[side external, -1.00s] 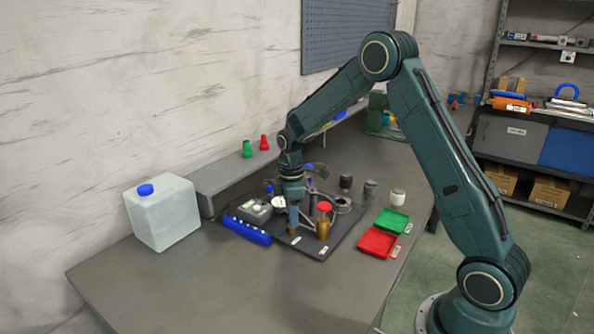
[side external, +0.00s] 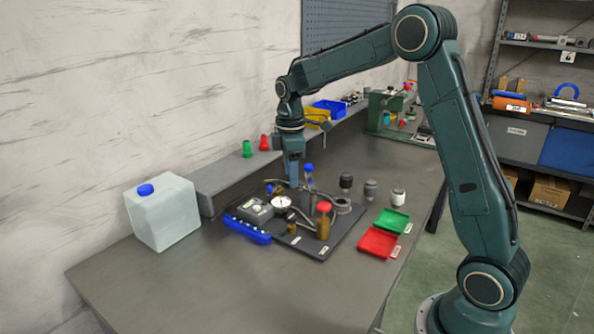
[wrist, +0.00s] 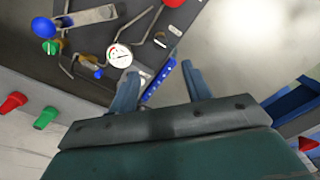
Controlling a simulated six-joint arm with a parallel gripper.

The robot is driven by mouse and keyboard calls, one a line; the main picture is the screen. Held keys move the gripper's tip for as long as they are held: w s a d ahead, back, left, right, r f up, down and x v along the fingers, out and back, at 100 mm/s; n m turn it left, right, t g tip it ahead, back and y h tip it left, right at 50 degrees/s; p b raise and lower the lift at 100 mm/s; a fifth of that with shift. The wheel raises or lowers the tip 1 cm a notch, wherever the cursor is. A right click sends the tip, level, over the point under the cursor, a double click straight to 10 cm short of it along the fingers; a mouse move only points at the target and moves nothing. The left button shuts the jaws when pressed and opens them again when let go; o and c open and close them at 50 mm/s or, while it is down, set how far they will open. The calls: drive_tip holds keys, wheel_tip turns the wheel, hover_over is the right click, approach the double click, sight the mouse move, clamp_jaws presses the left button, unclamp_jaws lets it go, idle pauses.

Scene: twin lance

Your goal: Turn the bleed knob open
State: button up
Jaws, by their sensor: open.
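My gripper (side external: 293,182) is open and empty, raised above the dark board (side external: 345,232) of fittings. A small blue knob (wrist: 98,74) sits beside the gauge, and a small green knob (wrist: 50,47) lies farther left. A large blue ball (wrist: 43,27) tops a flat metal lever; it also shows in the side view (side external: 308,168). I cannot tell which is the bleed knob.
The front table is bare.

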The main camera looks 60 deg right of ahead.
drive_tip(key=shift+r, duration=0.85)
drive_tip(key=s+a+r+m+t, duration=0.1)
drive_tip(key=s+a+r+m, duration=0.1)
drive_tip(key=s+a+r, duration=0.3)
drive_tip(key=s+a+r+m+t, duration=0.1)
drive_tip(key=s+a+r+m, duration=0.1)
drive_tip(key=s+r, duration=0.3)
drive_tip(key=s+a+f+m+t, duration=0.1)
drive_tip(key=s+a+m, duration=0.1)
drive_tip(key=s, duration=0.6)
drive_tip(key=s+a+f+m+t, duration=0.1)
drive_tip(key=s+a+m+t, duration=0.1)
drive_tip(key=s, duration=0.7)
drive_tip(key=shift+s+a+f+m+t, duration=0.3)
drive_tip(key=shift+f+m, duration=0.1)
drive_tip(key=shift+m, duration=0.2)
